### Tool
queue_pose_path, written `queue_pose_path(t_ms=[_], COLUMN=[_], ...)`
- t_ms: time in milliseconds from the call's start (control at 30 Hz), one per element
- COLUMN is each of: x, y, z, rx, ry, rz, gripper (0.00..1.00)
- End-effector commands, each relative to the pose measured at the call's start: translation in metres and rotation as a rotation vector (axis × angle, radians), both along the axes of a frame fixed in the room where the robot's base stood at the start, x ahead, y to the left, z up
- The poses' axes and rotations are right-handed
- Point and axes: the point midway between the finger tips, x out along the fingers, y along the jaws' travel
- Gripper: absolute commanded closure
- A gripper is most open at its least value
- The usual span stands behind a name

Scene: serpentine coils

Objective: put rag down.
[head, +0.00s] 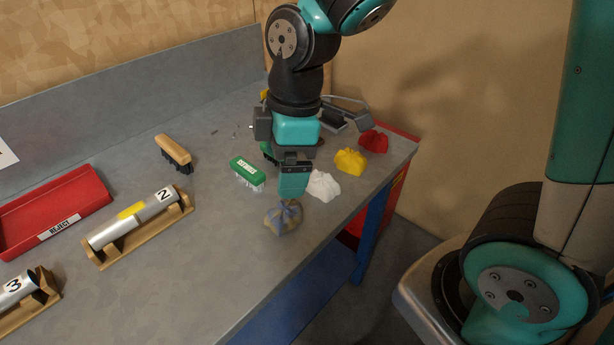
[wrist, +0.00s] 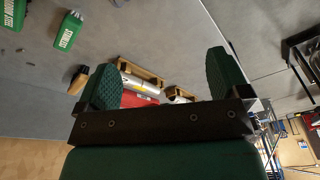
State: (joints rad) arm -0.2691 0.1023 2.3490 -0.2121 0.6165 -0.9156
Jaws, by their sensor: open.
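Several crumpled rags lie near the right edge of the grey bench in the head view. They are a blue-grey and tan rag (head: 283,217), a white rag (head: 323,186), a yellow rag (head: 350,161) and a red rag (head: 373,141). My gripper (head: 293,185) is open above the bench, just behind the blue-grey and tan rag and left of the white one in the picture. In the wrist view, the two green fingers of my gripper (wrist: 166,82) stand wide apart with nothing between them. No rag can be made out in the wrist view.
A green-topped brush (head: 248,173) lies left of my gripper, with a wooden brush (head: 174,153) farther left. A tube marked 2 (head: 133,220) rests on a wooden cradle. A red reject tray (head: 88,196) is at the far left. The bench's middle front is clear.

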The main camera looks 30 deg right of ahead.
Motion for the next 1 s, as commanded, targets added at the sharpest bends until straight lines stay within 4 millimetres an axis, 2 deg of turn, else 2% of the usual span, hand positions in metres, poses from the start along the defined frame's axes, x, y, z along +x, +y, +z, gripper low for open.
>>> queue_pose_path(t_ms=[33,100,200,333,500,1000], x=[-0.019,-0.045,-0.078,-0.105,-0.115,-0.114], y=[0.004,0.009,0.015,0.018,0.019,0.019], z=[0.016,0.033,0.049,0.059,0.062,0.062], rx=[0.039,0.087,0.137,0.17,0.178,0.179], ry=[0.014,0.056,0.117,0.176,0.205,0.202], rz=[-0.11,-0.27,-0.457,-0.608,-0.671,-0.669], gripper=[0.06,0.06,0.06,0.06,0.06,0.06])
